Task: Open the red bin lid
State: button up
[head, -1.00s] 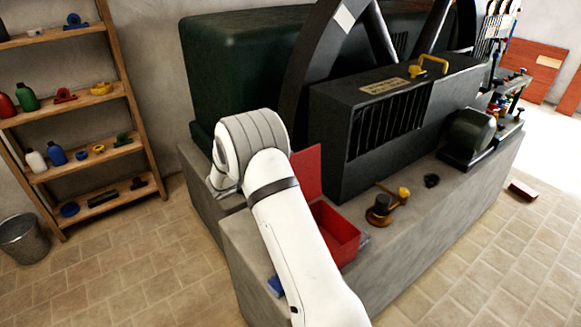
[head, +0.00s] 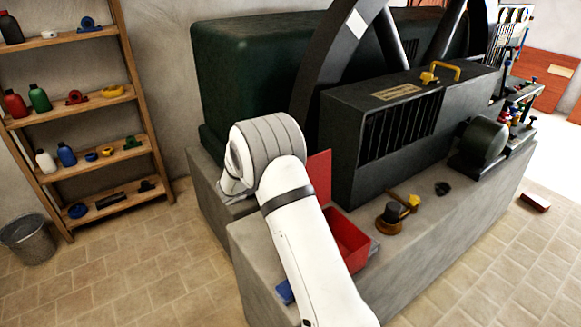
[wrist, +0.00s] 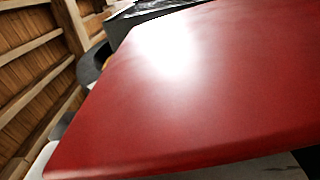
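The red bin (head: 349,240) stands on the concrete plinth, right of my white arm. Its inside shows at the top, and my arm covers its left part. The red lid (head: 320,176) stands up steeply at the bin's back edge, raised clear of the opening. In the wrist view a smooth red panel, which looks like the lid (wrist: 180,95), fills most of the picture at close range. My gripper is hidden behind my arm in the head view. No fingertips show clearly in the wrist view, so I cannot tell whether it touches the lid.
A dark grille box (head: 400,120) with a yellow handle stands behind the bin. A brass and black fitting (head: 392,216) stands to its right. A blue object (head: 285,291) is by my arm. A wooden shelf (head: 105,143) and a metal bucket (head: 27,238) are at left.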

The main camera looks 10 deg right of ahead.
jog(key=b+v, duration=0.1)
jog(key=v, duration=0.6)
jog(key=shift+s+a+b, duration=0.15)
jog(key=shift+a+b, duration=0.15)
jog(key=shift+b, duration=0.1)
jog(key=b+v, duration=0.2)
jog(key=v, duration=0.7)
jog(key=shift+b, duration=0.35)
jog(key=shift+f+b, duration=0.1)
jog(key=shift+b, duration=0.35)
